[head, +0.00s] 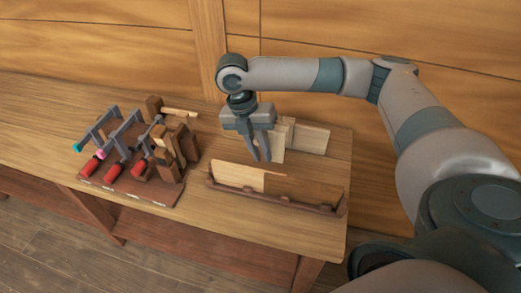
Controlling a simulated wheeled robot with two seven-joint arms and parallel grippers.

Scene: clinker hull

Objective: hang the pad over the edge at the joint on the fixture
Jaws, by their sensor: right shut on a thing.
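My right gripper (262,157) points down just behind the fixture (275,199), a long, low dark-brown holder near the table's front edge. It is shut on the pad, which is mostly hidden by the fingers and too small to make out. The fixture holds a pale board (238,175) on the left and a darker brown board (305,189) on the right, standing on edge. They meet at the joint (265,182), just below and in front of my fingertips. I cannot tell whether the pad touches the boards. My left gripper is not in view.
Pale wooden pieces (311,138) stand behind the gripper. A dark board (160,195) at left carries several grey clamps (100,128) with red handles and brown wooden blocks (165,150). The wooden table (215,215) is bare between them. A panelled wall rises behind.

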